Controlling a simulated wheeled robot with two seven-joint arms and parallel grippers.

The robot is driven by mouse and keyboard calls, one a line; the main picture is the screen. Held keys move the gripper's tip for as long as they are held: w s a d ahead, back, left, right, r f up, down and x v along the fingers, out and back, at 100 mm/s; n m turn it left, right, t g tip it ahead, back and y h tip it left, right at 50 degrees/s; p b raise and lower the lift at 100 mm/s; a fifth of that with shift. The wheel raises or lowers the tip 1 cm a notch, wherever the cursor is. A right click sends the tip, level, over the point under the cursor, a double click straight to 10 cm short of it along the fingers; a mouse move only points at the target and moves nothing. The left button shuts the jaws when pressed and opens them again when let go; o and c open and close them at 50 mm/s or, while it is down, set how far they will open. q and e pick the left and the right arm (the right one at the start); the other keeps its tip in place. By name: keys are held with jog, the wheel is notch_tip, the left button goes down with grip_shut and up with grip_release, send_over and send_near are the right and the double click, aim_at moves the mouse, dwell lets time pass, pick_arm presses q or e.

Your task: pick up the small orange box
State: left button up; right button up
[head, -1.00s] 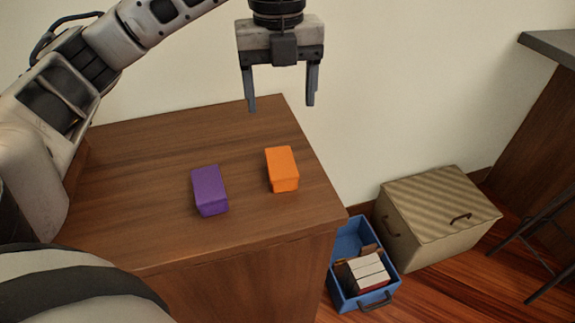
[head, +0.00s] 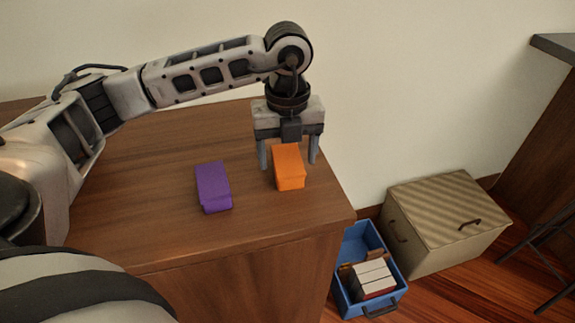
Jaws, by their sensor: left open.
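The small orange box (head: 289,168) lies on the wooden cabinet top (head: 150,225), near its right edge. My left gripper (head: 287,164) points down at the box, with one finger to its left and one to its right. The fingers are open, and a gap shows on the right side; I cannot tell whether the left finger touches the box. The box's far end is partly hidden under the gripper body. My right gripper is not in view.
A purple box (head: 213,187) lies on the cabinet top to the left of the orange one. On the floor to the right stand a blue bin (head: 345,290) with books (head: 372,277) and a beige striped box (head: 440,215). A pale wall is behind.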

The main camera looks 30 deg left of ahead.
pick_arm(q)
jog(key=shift+f, duration=0.75)
jog(key=c, duration=1)
jog(key=shift+c, duration=0.3)
jog(key=shift+r, duration=0.2)
